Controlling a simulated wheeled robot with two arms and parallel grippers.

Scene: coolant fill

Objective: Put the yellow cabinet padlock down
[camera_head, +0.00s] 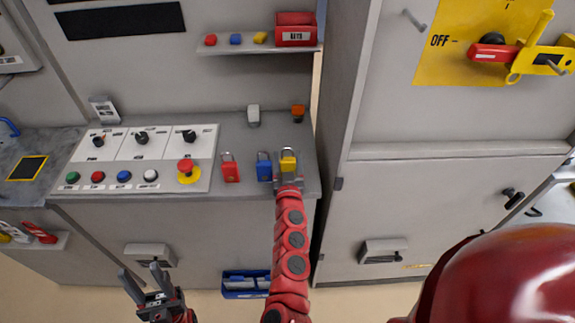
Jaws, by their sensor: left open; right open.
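The yellow padlock (288,160) stands upright on the grey counter (233,128), near its right end. My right gripper (288,174), on the red arm reaching up from the bottom, is at the padlock's near side with its jaws open; the fingertips are too small to tell whether they touch it. My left gripper (142,276) is open and empty at the lower left, in front of the counter and below its top.
A blue padlock (264,168) stands close left of the yellow one, and a red padlock (230,170) further left. A control panel (140,158) with knobs and buttons fills the counter's left. A shelf (262,48) holds small coloured items and a red box (295,30).

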